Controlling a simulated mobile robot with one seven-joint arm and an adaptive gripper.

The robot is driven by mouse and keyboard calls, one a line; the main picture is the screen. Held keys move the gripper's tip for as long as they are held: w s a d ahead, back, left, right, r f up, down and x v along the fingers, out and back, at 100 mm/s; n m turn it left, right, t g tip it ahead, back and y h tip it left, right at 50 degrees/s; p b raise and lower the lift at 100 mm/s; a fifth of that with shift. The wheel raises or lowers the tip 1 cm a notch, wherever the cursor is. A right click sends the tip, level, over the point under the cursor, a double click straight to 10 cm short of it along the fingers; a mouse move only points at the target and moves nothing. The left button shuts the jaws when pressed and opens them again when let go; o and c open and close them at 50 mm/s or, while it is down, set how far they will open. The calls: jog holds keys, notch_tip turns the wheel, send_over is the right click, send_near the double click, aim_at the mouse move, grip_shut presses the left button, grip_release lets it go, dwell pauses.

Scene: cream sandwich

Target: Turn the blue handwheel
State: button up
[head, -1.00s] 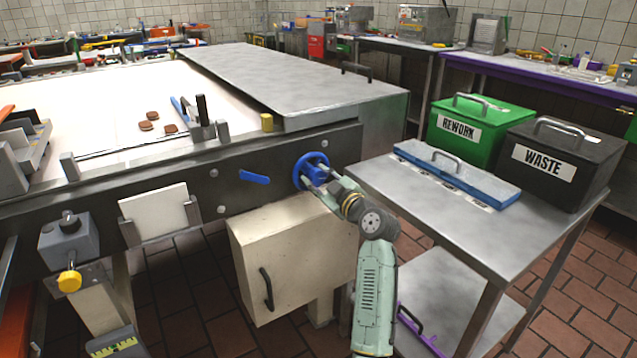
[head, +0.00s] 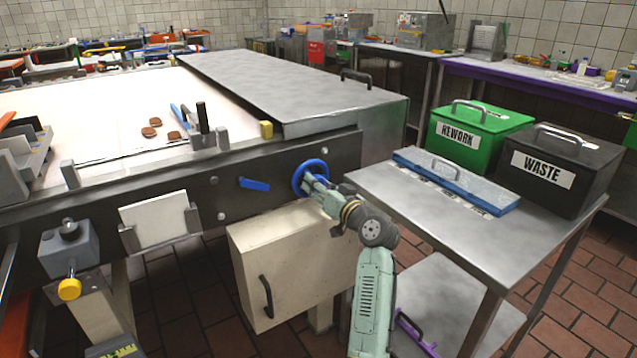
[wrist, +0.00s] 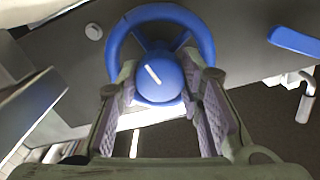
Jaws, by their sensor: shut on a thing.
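The blue handwheel (head: 299,177) is mounted on the dark front rail of the conveyor table in the head view. In the wrist view the handwheel (wrist: 115,40) shows its ring, spokes and a round blue hub with a white line. My gripper (head: 313,183) reaches the wheel from the front right. In the wrist view my gripper (wrist: 163,95) has its two fingers on either side of the hub, shut on it. The lower part of the ring is hidden behind the fingers.
A blue lever (head: 255,184) sits left of the wheel on the rail. A cream cabinet (head: 262,250) is below. A steel side table (head: 420,215) stands right, with a green REWORK bin (head: 480,150) and a black WASTE bin (head: 560,150).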

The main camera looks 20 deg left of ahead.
jog(key=m+p, duration=0.2)
jog(key=m, duration=0.2)
jog(key=shift+r+m, duration=0.1)
jog(key=shift+m, duration=0.2)
jog(key=m+p, duration=0.2)
jog(key=m, duration=0.1)
jog(key=shift+m, duration=0.4)
jog(key=m+p, duration=0.3)
jog(key=m, duration=0.1)
jog(key=shift+m+p, duration=0.95)
jog(key=shift+m, duration=0.15)
jog(key=shift+f, duration=0.2)
jog(key=o, duration=1.2)
jog(key=shift+c, duration=0.2)
